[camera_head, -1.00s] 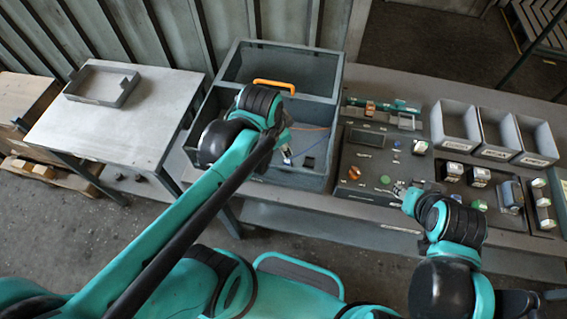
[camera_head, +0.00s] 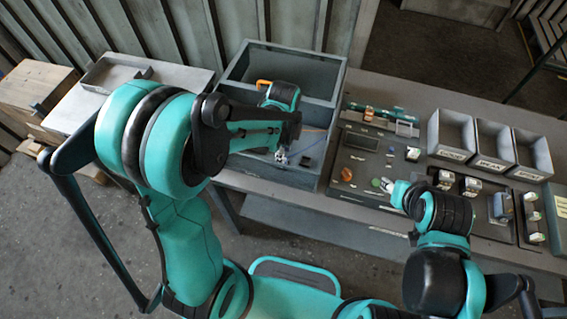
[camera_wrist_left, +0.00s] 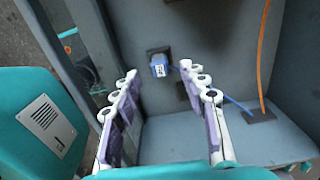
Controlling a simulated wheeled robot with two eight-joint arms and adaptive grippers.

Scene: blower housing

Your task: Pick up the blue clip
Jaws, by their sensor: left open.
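The blue clip (camera_wrist_left: 159,66), a small blue piece with a white face, sits on a dark pad inside the grey bin (camera_head: 318,94), as the left wrist view shows. I cannot make it out in the head view, where my left arm covers part of the bin. My left gripper (camera_head: 281,158) is inside the bin's front compartment. In the left wrist view my left gripper (camera_wrist_left: 158,70) is open and empty, with the clip visible beyond and between its fingertips, apart from them. My right gripper (camera_head: 388,185) is over the dark panel; its jaws are too small to read.
An orange cable (camera_wrist_left: 262,58) and a blue cable (camera_wrist_left: 236,104) lie in the bin right of the clip. The bin's walls stand close around my left gripper. The dark panel (camera_head: 350,160) and several grey trays (camera_head: 452,135) are to the right.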

